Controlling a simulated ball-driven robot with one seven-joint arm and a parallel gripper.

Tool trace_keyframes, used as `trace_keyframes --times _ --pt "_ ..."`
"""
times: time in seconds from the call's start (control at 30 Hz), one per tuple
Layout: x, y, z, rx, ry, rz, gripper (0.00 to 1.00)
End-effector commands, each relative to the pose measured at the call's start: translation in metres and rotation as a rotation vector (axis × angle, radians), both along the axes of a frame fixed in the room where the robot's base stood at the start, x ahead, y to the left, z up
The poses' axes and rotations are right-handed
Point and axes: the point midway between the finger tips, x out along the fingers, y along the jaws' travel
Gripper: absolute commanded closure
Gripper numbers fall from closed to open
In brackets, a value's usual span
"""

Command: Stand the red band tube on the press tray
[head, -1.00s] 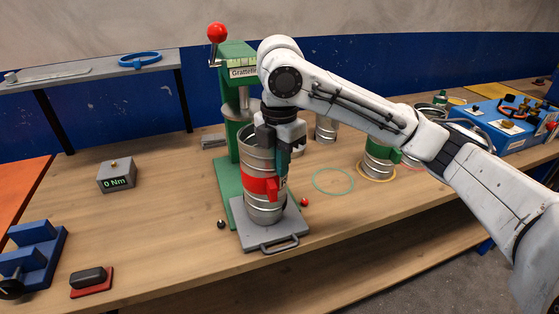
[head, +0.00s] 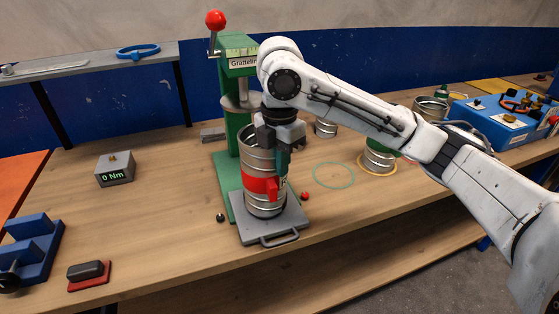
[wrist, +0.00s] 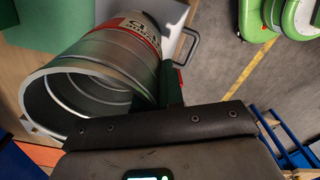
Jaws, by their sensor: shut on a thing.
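The red band tube (head: 264,198) is a ribbed metal duct with a red band and a red tab. It stands upright on the grey press tray (head: 289,223), in front of the green press (head: 238,62). My gripper (head: 282,160) is shut on the tube's right side wall, above the red band. In the wrist view the tube (wrist: 95,85) shows its open end and part of its red and white label. The jaw tips are mostly hidden there. The tube hides its own contact with the tray from behind.
A green ring (head: 333,174) lies on the bench at right, with another tube (head: 379,155) partly behind my arm. A torque box (head: 115,170) stands at left. Small black (head: 220,217) and red (head: 304,196) knobs lie beside the tray.

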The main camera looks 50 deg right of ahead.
Motion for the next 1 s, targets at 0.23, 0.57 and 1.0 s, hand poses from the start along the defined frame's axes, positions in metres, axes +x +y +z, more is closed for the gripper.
trace_keyframes --times 0.23,0.57,1.0 --pt "0.0 0.0 -0.006 0.0 -0.001 0.0 1.0" --pt "0.0 0.0 -0.013 -0.001 -0.001 -0.001 1.0" --pt "0.0 0.0 -0.017 -0.001 -0.001 0.0 0.72"
